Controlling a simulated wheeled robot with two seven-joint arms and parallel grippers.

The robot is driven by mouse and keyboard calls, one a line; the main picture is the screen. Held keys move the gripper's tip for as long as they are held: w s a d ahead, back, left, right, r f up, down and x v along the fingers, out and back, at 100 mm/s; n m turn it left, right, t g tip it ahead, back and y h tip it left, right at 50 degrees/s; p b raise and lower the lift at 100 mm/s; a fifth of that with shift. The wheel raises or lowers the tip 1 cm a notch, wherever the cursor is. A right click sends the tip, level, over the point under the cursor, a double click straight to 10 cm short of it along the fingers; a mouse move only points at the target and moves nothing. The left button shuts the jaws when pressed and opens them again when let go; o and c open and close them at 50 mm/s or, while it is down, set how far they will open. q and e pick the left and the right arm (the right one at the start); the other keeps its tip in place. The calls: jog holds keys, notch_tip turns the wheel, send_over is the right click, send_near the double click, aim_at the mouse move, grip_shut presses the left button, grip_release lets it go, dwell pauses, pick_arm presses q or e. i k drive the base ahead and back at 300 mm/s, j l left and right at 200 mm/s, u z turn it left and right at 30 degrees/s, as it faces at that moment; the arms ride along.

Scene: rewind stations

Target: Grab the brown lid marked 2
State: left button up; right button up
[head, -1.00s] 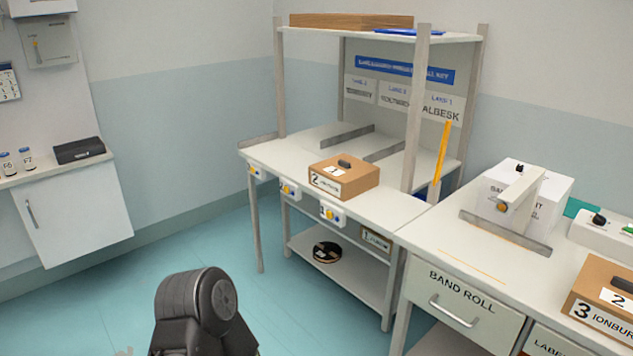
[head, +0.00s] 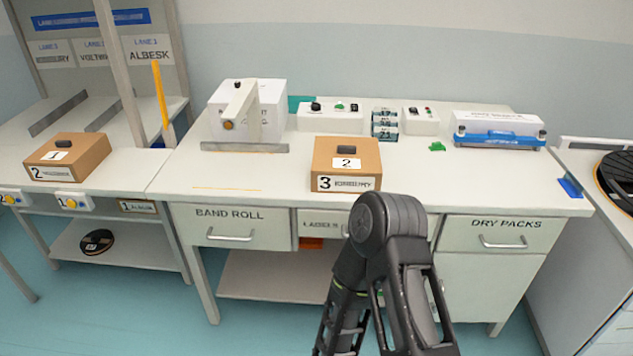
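The brown lid marked 2 (head: 346,150) sits on a brown box whose front label reads 3 (head: 346,184), on the middle workbench. The lid has a small black handle on top and a white label with the 2. A second brown box (head: 63,174), with front label 2, stands on the left bench under a lid marked 1 (head: 68,149), also with a black handle. Part of my own black arm rises in front of the middle bench, below and right of the box marked 3. Neither of my grippers is in view.
The middle bench (head: 480,190) holds a white sealing device (head: 240,112) left of the box. Control boxes (head: 330,115), small stacked packs (head: 384,124) and a blue-and-white unit (head: 499,130) stand behind. The front right of the bench top is mostly clear. Drawers are below.

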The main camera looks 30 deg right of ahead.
aim_at(340, 154)
jog(key=z, duration=0.45)
jog(key=i+j+z, duration=0.15)
jog(key=z, duration=0.75)
jog(key=j+z, duration=0.15)
jog(key=z, duration=0.3)
jog(key=i+j+z, duration=0.1)
jog(key=z, duration=0.35)
jog(key=j+z, duration=0.15)
jog(key=z, duration=0.3)
jog(key=j+z, duration=0.2)
jog(key=j, duration=0.2)
jog(key=k+j+z, duration=0.15)
jog(key=j, duration=0.2)
jog(key=k+j+z, duration=0.2)
jog(key=j, duration=0.15)
jog(key=j+z, duration=0.2)
jog(key=j, duration=0.2)
jog(key=k, duration=0.05)
